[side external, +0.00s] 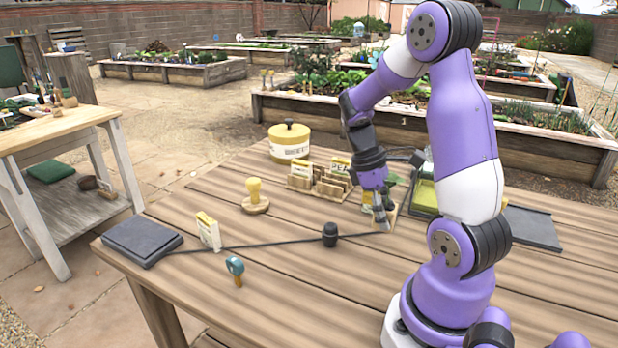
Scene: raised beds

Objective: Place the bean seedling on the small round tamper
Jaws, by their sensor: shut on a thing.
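The small round tamper (255,204), a wooden disc with a pale yellow knob handle, stands upright on the table left of centre. My gripper (381,222) points down low over the table, well to the right of the tamper. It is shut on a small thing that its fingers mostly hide. Some green (393,179) shows just behind the gripper; it may be the bean seedling, but I cannot tell whether it is in the grip. Nothing is on or over the tamper.
A yellow lidded tin (289,143) and a wooden rack of seed packets (318,182) stand behind. A thin dark cord crosses the table.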

